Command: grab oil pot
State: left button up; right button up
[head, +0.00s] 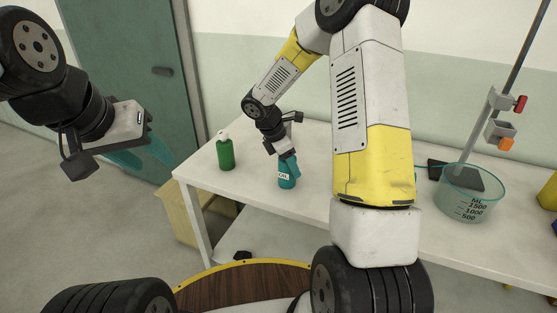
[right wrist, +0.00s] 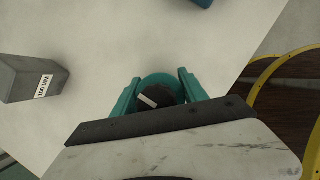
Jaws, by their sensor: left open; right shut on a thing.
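The oil pot (head: 286,181) is a teal container with a white label, upright on the white table in the head view. My right gripper (head: 287,161) comes down on it from above and is shut on its upper part. In the right wrist view the pot's round teal top with a dark cap (right wrist: 156,97) sits between the two teal fingers (right wrist: 160,92). The pot's base looks to be on or very near the tabletop. My left gripper (head: 145,153) is open and empty at the left, off the table in front of the door.
A green bottle (head: 225,153) stands left of the pot. A glass beaker (head: 467,194) and a stand (head: 492,100) are at the right. In the right wrist view a grey block (right wrist: 30,80) lies at the left and a blue thing (right wrist: 203,2) at the top edge.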

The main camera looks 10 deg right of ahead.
jog(key=shift+c, duration=1.3)
jog(key=shift+r, duration=0.1)
